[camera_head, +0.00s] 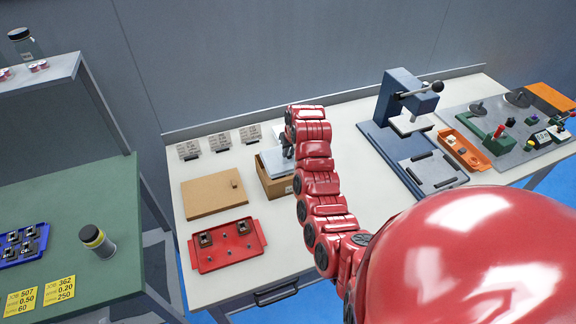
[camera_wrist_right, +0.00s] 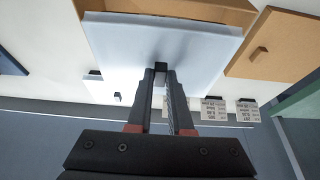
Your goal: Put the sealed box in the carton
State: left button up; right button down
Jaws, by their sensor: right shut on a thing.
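The sealed box (camera_head: 273,162) is pale blue-white and lies at the open top of the brown carton (camera_head: 284,187) in the head view, partly behind my right arm. In the right wrist view the box (camera_wrist_right: 165,40) shows as a broad pale face, with the carton (camera_wrist_right: 190,10) beyond it at the top. My right gripper (camera_wrist_right: 161,72) is shut on the near edge of the box. How far the box sits inside the carton cannot be told. My left gripper is not in view.
A brown lid-like board (camera_head: 214,194) with a small knob lies left of the carton. A red tray (camera_head: 227,246) with parts is in front. A blue press (camera_head: 404,105) stands right of my arm. Labelled cards (camera_head: 219,141) line the back.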

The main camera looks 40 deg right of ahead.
notch_tip(320, 180, down, 6)
jog(key=shift+f+p, duration=0.15)
jog(key=shift+p, duration=0.95)
jog(key=shift+f, duration=0.3)
jog(key=c, duration=0.8)
grip_release()
jog(key=shift+c, duration=0.2)
